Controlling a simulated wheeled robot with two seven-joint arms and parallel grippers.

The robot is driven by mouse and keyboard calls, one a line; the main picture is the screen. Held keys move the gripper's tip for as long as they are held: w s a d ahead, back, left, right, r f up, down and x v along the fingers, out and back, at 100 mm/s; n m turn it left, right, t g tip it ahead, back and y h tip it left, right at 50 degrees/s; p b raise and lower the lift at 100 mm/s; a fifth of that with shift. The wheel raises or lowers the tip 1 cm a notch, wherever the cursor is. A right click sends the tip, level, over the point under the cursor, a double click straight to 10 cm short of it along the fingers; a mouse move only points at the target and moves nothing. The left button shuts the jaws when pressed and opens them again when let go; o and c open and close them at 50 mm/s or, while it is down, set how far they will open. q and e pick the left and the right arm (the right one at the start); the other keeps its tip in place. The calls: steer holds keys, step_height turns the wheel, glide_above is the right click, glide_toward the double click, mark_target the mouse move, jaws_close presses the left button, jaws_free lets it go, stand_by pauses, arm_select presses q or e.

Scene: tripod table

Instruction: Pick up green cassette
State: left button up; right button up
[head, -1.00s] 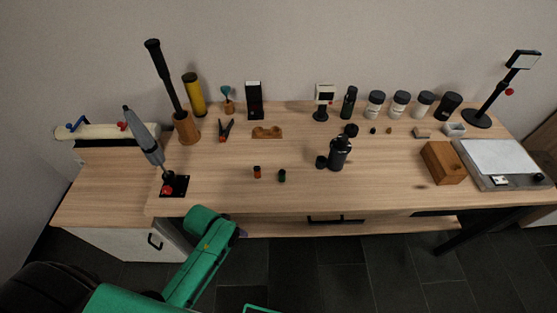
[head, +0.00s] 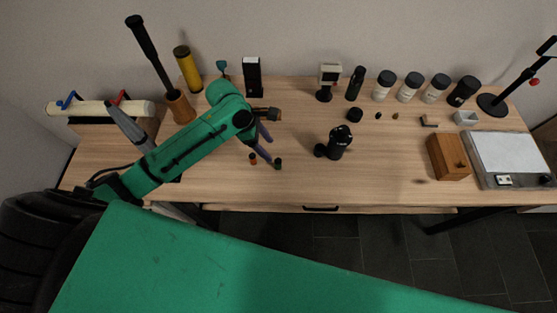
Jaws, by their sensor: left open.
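The green cassette (head: 278,163) is a small dark cylinder with a green part, standing on the wooden table near its front edge. The red cassette (head: 253,159), a similar small dark piece with orange-red, stands just left of it. My left gripper (head: 269,149) is open, its purple-grey fingers just above and behind the two cassettes in the picture. Its lower fingertip appears close to the green cassette; I cannot tell whether they touch. Nothing shows between the fingers. My right gripper is not in view.
A black camera-like device (head: 337,143) stands right of the cassettes. A wooden box (head: 448,156) and a grey scale (head: 508,158) are farther right. Several jars and bottles line the back. My left arm covers part of the table's left side.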

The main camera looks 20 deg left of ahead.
mark_target(277, 160)
arm_select(q)
steer(key=x, duration=0.5)
steer(key=p+x, duration=0.1)
steer(key=x, duration=0.2)
steer(key=shift+w+a+f, duration=0.15)
steer(key=shift+a+f, duration=0.1)
steer(key=shift+f, duration=0.15)
jaws_close()
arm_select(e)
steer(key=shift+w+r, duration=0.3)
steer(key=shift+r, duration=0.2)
